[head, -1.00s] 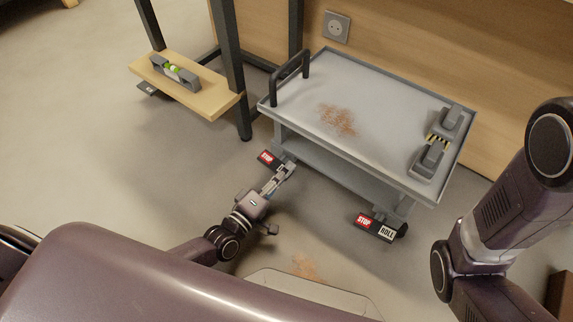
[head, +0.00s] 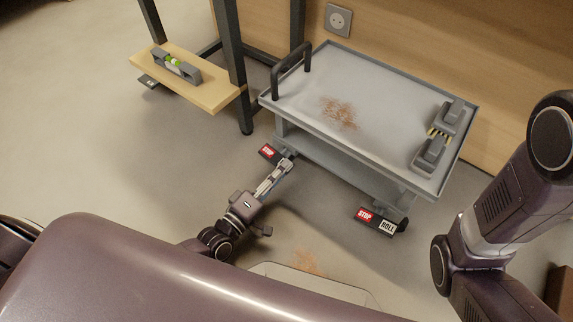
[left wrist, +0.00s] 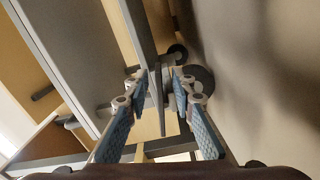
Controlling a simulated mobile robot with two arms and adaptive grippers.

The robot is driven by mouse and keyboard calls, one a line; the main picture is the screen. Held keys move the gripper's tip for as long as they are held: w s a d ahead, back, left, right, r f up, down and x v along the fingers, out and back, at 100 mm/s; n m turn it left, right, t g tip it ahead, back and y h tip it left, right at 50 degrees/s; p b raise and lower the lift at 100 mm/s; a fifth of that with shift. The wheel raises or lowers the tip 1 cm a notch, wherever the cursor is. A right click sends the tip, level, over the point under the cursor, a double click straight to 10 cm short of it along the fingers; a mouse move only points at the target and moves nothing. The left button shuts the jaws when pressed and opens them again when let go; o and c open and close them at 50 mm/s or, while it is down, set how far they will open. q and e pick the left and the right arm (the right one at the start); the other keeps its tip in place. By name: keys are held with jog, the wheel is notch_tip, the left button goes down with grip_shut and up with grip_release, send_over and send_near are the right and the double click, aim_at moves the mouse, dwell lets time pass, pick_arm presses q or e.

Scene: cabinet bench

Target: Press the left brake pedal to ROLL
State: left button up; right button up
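The left brake pedal (head: 267,152) is a dark plate at the lower left corner of the grey cart (head: 360,157). Its red STOP half shows; its other half is hidden behind my left gripper (head: 286,164). The fingertips are at that hidden half, but I cannot tell whether they touch it. In the left wrist view, the blue-padded fingers (left wrist: 163,85) stand apart, with a thin grey part (left wrist: 158,98) between them in the picture. The right brake pedal (head: 376,221) shows red STOP and white ROLL labels. My right gripper is out of view.
A wooden shelf (head: 215,96) with a level (head: 176,67) and dark posts stands left of the cart. A wall socket (head: 338,20) is behind. Floor left of my left arm is clear.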

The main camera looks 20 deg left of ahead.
pick_arm(q)
jog(key=v, duration=0.9)
jog(key=shift+s, duration=0.2)
